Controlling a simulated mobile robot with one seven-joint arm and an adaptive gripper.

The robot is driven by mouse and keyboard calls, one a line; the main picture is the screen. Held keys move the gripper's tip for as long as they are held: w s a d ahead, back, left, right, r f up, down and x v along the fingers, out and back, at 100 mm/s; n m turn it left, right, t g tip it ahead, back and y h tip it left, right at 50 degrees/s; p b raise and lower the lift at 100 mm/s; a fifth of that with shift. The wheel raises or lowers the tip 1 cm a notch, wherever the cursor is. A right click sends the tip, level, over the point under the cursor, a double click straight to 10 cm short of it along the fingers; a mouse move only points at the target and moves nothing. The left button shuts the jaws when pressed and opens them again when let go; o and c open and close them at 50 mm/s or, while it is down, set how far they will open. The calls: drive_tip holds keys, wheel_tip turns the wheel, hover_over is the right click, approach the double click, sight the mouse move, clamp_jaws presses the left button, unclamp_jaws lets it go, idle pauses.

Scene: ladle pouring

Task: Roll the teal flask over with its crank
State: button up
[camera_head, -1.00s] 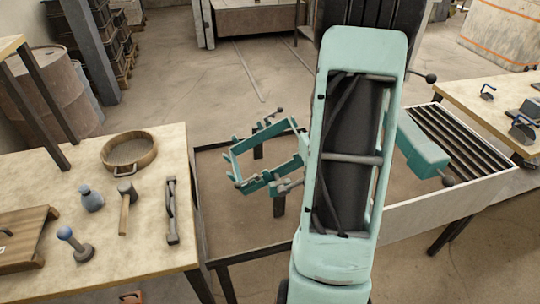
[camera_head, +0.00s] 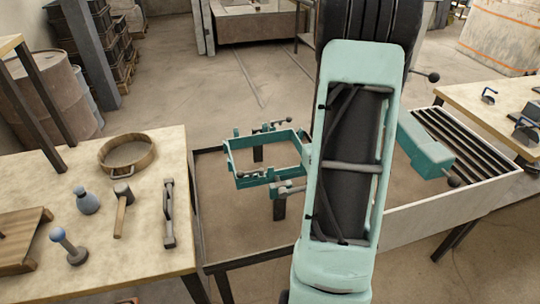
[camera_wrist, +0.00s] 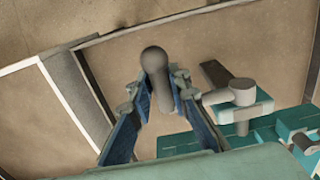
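The teal flask (camera_head: 252,181) is an open rectangular frame, about level, carried at its ends on dark posts above the brown table (camera_head: 235,236). Part of its right side is hidden behind my arm in the head view. In the wrist view, the teal frame (camera_wrist: 185,143) shows at the lower right. The grey crank handle (camera_wrist: 155,60) with a round knob stands between the fingers of my gripper (camera_wrist: 163,85), which look closed on it. A grey crank arm (camera_wrist: 215,97) runs right from it to the pivot. My gripper is hidden in the head view.
At the right is a slatted bin (camera_head: 455,205) with a teal box (camera_head: 425,152). The front of the brown table is clear.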

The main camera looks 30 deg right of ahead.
drive_tip(key=o, duration=0.5)
drive_tip(key=shift+s+d+f, duration=0.1)
drive_tip(key=shift+d, duration=0.1)
drive_tip(key=shift+o, duration=0.8)
drive_tip(key=shift+a, duration=0.1)
drive_tip(key=shift+s+a+r+p, duration=0.15)
drive_tip(key=shift+s+r+p, duration=0.3)
drive_tip(key=shift+r+p, duration=0.55)
drive_tip(key=shift+s+a+r+p, duration=0.2)
drive_tip(key=shift+s+r+p, duration=0.35)
drive_tip(key=shift+r, duration=0.85)
drive_tip(key=shift+s+a+r+p, duration=0.15)
drive_tip(key=shift+s+r+p, duration=0.25)
drive_tip(key=shift+r+p, duration=0.65)
drive_tip(key=shift+r, duration=0.1)
drive_tip(key=shift+w+d+b, duration=0.1)
drive_tip(key=shift+b, duration=0.25)
